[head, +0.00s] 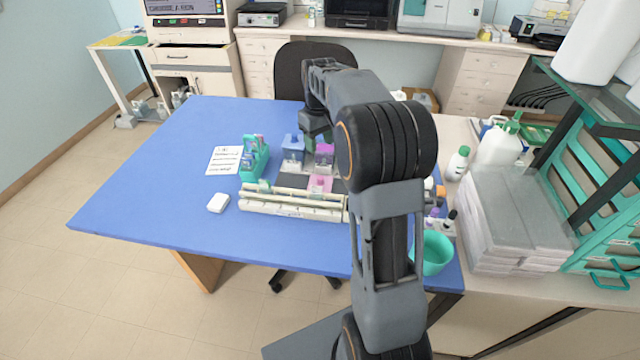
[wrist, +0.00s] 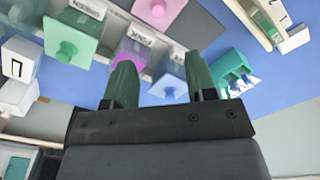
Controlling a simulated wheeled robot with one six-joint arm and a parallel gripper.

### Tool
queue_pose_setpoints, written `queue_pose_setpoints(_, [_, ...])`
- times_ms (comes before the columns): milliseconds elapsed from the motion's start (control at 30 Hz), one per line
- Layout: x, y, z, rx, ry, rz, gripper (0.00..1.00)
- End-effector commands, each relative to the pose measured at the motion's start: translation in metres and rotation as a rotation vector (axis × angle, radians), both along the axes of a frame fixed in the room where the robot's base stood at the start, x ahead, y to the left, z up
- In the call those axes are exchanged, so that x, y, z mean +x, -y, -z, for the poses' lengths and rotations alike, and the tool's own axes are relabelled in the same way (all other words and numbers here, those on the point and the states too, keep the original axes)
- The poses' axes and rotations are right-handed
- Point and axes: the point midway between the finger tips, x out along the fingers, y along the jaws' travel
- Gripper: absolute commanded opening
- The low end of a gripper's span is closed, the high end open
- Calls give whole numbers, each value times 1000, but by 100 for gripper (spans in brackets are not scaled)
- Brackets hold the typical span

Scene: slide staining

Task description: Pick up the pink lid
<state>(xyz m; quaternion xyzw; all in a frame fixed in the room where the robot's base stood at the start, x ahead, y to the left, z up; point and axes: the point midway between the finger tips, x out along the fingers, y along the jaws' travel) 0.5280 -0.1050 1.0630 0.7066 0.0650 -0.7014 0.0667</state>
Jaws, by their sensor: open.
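The pink lid (head: 320,184) is a flat square with a small round knob. It lies on the dark mat just in front of the purple jar (head: 324,158). In the wrist view the pink lid (wrist: 160,10) is at the top edge and partly cut off. My gripper (head: 318,136) is over the back of the jar group, farther from the front edge than the pink lid. In the wrist view its two green-grey fingers (wrist: 158,66) are spread with nothing held between them. The purple jar (wrist: 130,62) shows behind the left finger.
A blue-lidded jar (head: 292,150) stands left of the purple one. A green lid (wrist: 67,46) is near the gripper. A teal holder (head: 254,158) stands left, a white rack (head: 290,205) in front, a teal bowl (head: 432,253) at right. The blue table's left side is largely clear.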

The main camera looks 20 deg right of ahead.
Motion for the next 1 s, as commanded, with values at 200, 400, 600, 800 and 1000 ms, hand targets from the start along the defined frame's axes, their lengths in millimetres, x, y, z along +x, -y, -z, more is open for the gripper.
queue_pose_setpoints(200, [4, 4, 35, 2, -14, -7, 51])
queue_pose_setpoints(400, [4, 3, 68, 3, -12, -7, 51])
queue_pose_setpoints(600, [4, 3, 85, 2, -10, -7, 51])
queue_pose_setpoints(800, [3, 3, 98, 3, -13, -6, 51])
queue_pose_setpoints(1000, [1, 3, 125, 3, -12, -6, 51])
